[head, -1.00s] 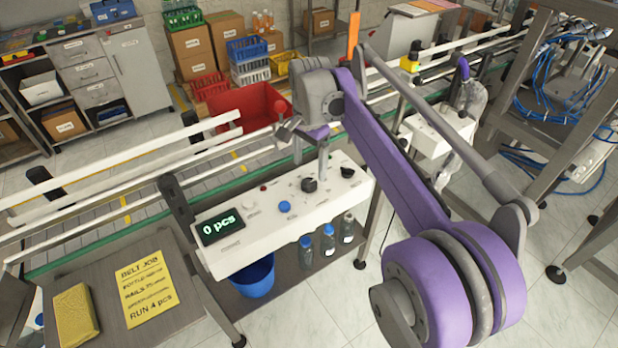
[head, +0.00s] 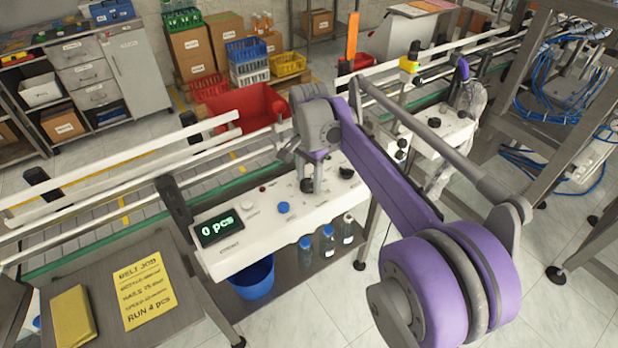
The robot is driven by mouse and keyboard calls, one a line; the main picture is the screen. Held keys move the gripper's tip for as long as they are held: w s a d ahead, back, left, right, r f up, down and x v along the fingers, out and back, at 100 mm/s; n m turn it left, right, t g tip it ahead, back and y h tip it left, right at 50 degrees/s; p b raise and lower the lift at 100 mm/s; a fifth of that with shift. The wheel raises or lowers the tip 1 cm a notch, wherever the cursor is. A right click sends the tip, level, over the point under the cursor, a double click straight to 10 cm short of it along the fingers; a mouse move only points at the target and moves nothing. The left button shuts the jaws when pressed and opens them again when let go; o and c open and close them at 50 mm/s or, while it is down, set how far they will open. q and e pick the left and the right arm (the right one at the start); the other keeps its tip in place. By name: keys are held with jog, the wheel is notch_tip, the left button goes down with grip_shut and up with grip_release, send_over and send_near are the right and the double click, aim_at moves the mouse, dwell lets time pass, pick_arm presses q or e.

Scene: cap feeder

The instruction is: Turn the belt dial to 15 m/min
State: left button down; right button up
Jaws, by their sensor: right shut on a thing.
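The white control box (head: 245,243) stands in front of the conveyor, with a display (head: 218,227) reading "0 pcs". On its top is a black dial (head: 307,186), mostly hidden by my right gripper (head: 310,183). My right gripper comes down on it from above and is shut on it. Its pointer and scale are too small and covered to read. A second black knob (head: 347,173) sits to the right, clear of the gripper. My left gripper is not in view.
A blue button (head: 283,207) and a small red one sit on the box top, left of the gripper. A yellow job note (head: 145,290) lies on the side table. White guide rails run behind the box. Bottles (head: 327,243) and a blue bucket (head: 252,278) stand below.

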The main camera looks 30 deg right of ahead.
grip_shut()
jog(key=shift+n, duration=0.3)
jog(key=n, duration=0.2)
jog(key=shift+r+n+p, duration=0.1)
jog(key=shift+n+p, duration=0.2)
jog(key=shift+p, duration=0.05)
jog(key=n, duration=0.3)
jog(key=shift+w+n+p, duration=0.1)
jog(key=shift+n+p, duration=0.2)
jog(key=n, duration=0.5)
jog(key=shift+a+p, duration=0.1)
jog(key=shift+p, duration=0.25)
jog(key=n, duration=0.6)
